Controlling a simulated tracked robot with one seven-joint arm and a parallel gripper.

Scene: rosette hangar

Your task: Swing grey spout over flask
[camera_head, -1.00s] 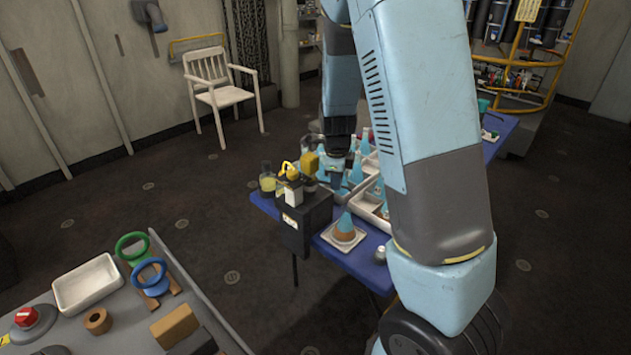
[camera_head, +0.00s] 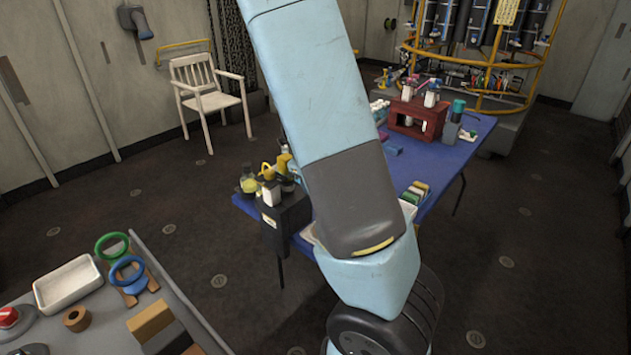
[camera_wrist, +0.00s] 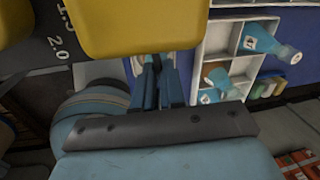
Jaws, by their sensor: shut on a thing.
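In the wrist view my gripper (camera_wrist: 160,82) reaches under a large yellow block (camera_wrist: 140,25), which covers its fingertips. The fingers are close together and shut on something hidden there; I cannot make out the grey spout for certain. In the head view my arm hides the gripper. A round flask with yellow-green liquid (camera_head: 249,184) stands at the left end of the blue table, beside a black box (camera_head: 285,222) with yellow and white fittings.
In the wrist view, blue bottles (camera_wrist: 262,42) lie in a white compartment tray (camera_wrist: 212,50). In the head view a red rack (camera_head: 415,118) stands farther back on the blue table (camera_head: 440,170). A grey bench (camera_head: 205,322) is at the front left, with open floor between.

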